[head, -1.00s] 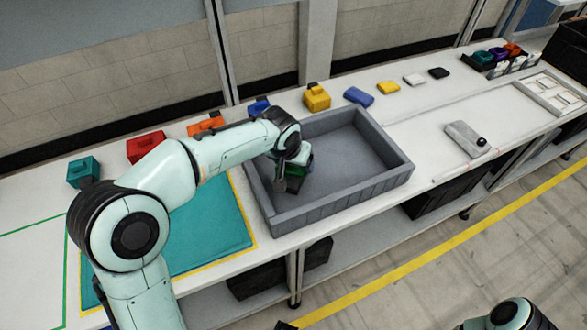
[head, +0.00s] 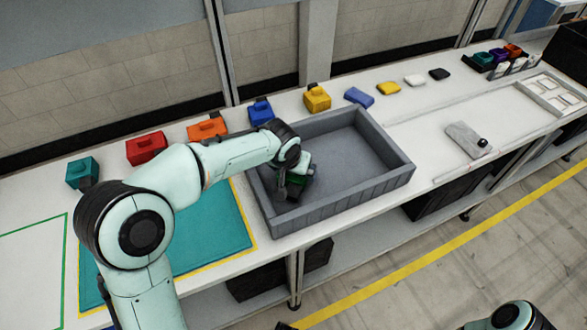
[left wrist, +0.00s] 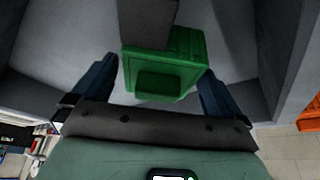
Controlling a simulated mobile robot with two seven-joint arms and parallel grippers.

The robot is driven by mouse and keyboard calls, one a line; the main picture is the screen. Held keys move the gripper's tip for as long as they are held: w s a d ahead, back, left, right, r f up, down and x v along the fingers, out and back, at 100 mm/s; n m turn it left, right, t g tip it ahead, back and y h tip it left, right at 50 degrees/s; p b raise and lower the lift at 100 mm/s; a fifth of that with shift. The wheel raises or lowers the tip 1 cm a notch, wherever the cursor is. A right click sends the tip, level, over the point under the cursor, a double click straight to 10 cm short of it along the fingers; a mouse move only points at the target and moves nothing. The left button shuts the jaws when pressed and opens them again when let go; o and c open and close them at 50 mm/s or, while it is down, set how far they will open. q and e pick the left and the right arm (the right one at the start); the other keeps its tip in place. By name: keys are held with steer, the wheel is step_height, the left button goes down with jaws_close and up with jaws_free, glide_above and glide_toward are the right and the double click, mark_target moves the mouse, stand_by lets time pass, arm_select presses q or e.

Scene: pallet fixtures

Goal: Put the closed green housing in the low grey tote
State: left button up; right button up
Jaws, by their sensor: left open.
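The green housing (head: 299,180) is inside the low grey tote (head: 345,200), at its left end; it is partly hidden by my left gripper in the head view. In the left wrist view the green housing (left wrist: 165,70) looks closed, with a dark grey block at its top edge. My left gripper (left wrist: 158,72) is open, its two blue fingers standing on either side of the housing with gaps showing. Whether the housing rests on the tote floor is hard to tell. My right gripper is out of view.
Behind the tote stand teal (head: 82,172), red (head: 147,148), orange (head: 208,128), blue (head: 260,110) and yellow (head: 317,98) housings. A teal mat (head: 210,230) lies left of the tote. The tote's right part is empty. A grey plate (head: 466,139) lies to the right.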

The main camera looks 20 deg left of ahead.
arm_select(q)
steer(key=p+v, duration=0.1)
steer(key=v, duration=1.1)
steer(key=shift+r, duration=0.1)
